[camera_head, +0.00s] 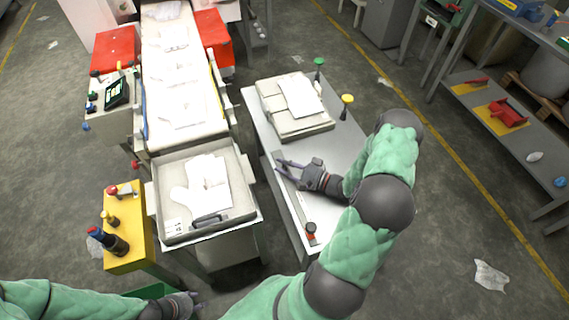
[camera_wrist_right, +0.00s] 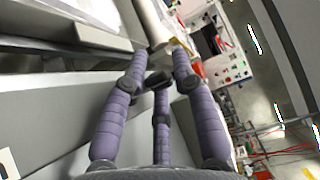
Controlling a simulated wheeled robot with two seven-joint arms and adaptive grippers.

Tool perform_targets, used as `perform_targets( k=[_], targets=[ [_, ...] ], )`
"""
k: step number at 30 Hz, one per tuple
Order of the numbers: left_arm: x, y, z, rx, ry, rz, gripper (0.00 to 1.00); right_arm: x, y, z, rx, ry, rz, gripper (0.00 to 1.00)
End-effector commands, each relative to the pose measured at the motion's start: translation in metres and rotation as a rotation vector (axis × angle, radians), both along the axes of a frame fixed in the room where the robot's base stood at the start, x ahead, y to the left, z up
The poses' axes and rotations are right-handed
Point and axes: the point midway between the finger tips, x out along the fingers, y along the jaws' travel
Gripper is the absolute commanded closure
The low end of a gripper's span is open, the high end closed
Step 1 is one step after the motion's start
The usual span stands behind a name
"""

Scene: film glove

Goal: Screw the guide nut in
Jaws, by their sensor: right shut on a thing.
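My right gripper (camera_head: 279,165) reaches over the grey-white table from the right, at the far end of a long grey bar (camera_head: 298,202). I cannot tell for certain whether this part is the guide nut. Its far end is cut off by the picture edge. A red-topped black knob (camera_head: 311,231) stands at the near end of the bar. My left gripper (camera_head: 193,301) is low at the bottom edge, away from the table; its opening is unclear.
Grey slabs with white sheets (camera_head: 293,105) lie at the back of the table (camera_head: 345,150), beside a green knob (camera_head: 319,63) and a yellow knob (camera_head: 347,101). Left are a tray with a white glove shape (camera_head: 200,185), a conveyor (camera_head: 180,75) and a yellow stand (camera_head: 125,205).

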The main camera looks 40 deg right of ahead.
Motion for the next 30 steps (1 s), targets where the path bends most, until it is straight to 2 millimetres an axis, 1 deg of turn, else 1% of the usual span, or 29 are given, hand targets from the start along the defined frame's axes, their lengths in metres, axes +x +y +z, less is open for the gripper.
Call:
perform_targets(
  k=[3,4,5,14,17,20,22,30],
  targets=[
    [0.000,0.000,0.000,0.000,0.000,0.000,0.60,0.000,0.000,0.002,0.000,-0.005,0.003,1.00],
    [0.000,0.000,0.000,0.000,0.000,0.000,0.60,0.000,0.000,0.002,0.000,-0.005,0.003,0.64],
    [0.000,0.000,0.000,0.000,0.000,0.000,0.60,0.000,0.000,0.002,0.000,-0.005,0.003,0.60],
    [0.000,0.000,0.000,0.000,0.000,0.000,0.60,0.000,0.000,0.001,0.000,-0.002,0.002,0.60],
    [0.000,0.000,0.000,0.000,0.000,0.000,0.60,-0.004,-0.002,0.001,-0.001,-0.001,0.000,0.60],
    [0.000,0.000,0.000,0.000,0.000,0.000,0.60,-0.013,-0.007,0.000,-0.001,0.000,-0.002,0.60],
    [0.000,0.000,0.000,0.000,0.000,0.000,0.60,-0.024,-0.012,0.000,-0.001,0.000,-0.004,0.60],
    [0.000,0.000,0.000,0.000,0.000,0.000,0.60,-0.074,-0.032,0.000,-0.001,-0.002,-0.003,0.60]
  ],
)
